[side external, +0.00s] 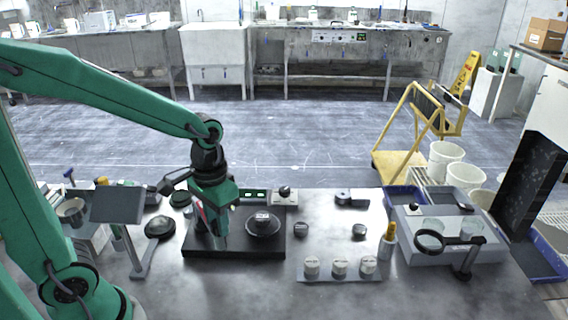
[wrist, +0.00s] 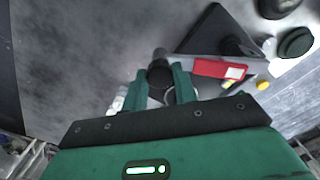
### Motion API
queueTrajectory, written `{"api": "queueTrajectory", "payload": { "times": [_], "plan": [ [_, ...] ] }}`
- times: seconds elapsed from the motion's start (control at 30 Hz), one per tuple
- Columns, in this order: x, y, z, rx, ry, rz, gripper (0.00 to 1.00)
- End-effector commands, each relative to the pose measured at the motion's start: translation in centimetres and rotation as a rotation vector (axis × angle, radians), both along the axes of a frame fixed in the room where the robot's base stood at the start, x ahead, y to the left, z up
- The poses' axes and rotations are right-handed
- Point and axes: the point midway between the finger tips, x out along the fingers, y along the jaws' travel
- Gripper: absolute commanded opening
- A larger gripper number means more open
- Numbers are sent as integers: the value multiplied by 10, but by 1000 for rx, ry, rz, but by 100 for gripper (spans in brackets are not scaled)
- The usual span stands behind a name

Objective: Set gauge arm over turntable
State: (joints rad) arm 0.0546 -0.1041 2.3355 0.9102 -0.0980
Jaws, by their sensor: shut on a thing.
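The turntable is a dark round disc (side external: 276,233) with a small pale-topped piece on it, set on a black base (side external: 245,248) in the side view. My gripper (side external: 221,240) points down over the left part of this base, left of the disc. In the wrist view my gripper (wrist: 168,80) is shut on a dark round-ended piece (wrist: 160,76), which I take to be the gauge arm. Most of the gauge arm is hidden by my gripper in the side view, so I cannot tell its angle to the disc.
A row of pale-topped jars (side external: 340,267) stands right of the base. A magnifier (side external: 430,240) and a grey box (side external: 440,258) are farther right. A tilted grey panel (side external: 117,206) on a stand is at left. Bare table lies along the front.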

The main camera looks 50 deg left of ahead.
Motion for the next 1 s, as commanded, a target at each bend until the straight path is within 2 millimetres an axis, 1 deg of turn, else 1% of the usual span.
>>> {"api": "queueTrajectory", "payload": {
  "times": [0.27,0.53,0.77,1.0],
  "plan": [
    [22,-4,0,0,1,146,0],
    [56,-2,0,0,1,379,0],
    [88,7,0,0,-1,598,0],
    [115,22,1,-1,-2,810,0]
  ]
}}
